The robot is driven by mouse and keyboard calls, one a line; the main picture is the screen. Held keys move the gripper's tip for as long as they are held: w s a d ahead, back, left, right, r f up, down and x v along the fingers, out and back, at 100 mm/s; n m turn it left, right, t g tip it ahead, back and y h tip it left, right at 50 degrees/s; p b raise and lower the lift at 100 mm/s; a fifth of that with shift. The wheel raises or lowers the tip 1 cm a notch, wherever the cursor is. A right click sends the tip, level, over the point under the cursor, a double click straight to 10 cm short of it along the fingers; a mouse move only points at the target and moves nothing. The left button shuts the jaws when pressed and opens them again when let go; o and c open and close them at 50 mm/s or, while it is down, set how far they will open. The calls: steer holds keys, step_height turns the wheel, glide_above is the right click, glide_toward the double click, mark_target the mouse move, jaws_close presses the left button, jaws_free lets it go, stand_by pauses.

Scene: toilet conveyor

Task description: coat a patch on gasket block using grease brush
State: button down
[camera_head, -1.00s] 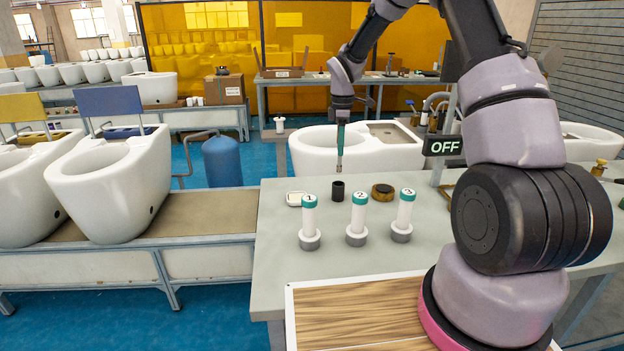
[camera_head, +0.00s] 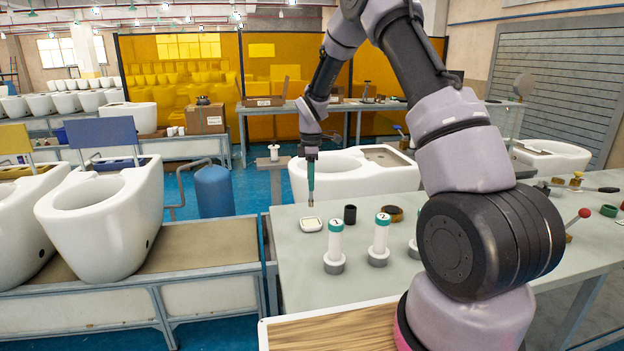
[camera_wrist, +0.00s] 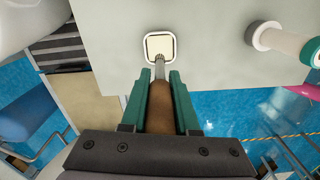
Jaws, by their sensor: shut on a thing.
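My gripper (camera_head: 311,172) points down at the table's far left corner and is shut on the grease brush. The brush has a brown handle (camera_wrist: 160,108) between teal fingers and a grey tip (camera_wrist: 160,68). A small white-rimmed square with a cream top, which looks like the gasket block (camera_head: 311,225), lies flat just below the brush. In the wrist view the block (camera_wrist: 159,46) is directly ahead of the tip, which overlaps its near edge. Whether the tip touches it or hovers above, I cannot tell.
Numbered white cylinders with teal caps (camera_head: 335,242) stand in front of the block; one is partly hidden by my arm. A black cup (camera_head: 350,214) and a brown round item (camera_head: 393,214) stand to the right. A toilet (camera_head: 350,180) is behind the table.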

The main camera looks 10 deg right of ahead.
mark_target(311, 201)
steer(key=shift+f, duration=2.7)
steer(key=shift+f, duration=0.6)
steer(key=shift+r, duration=0.1)
steer(key=shift+r, duration=3.45)
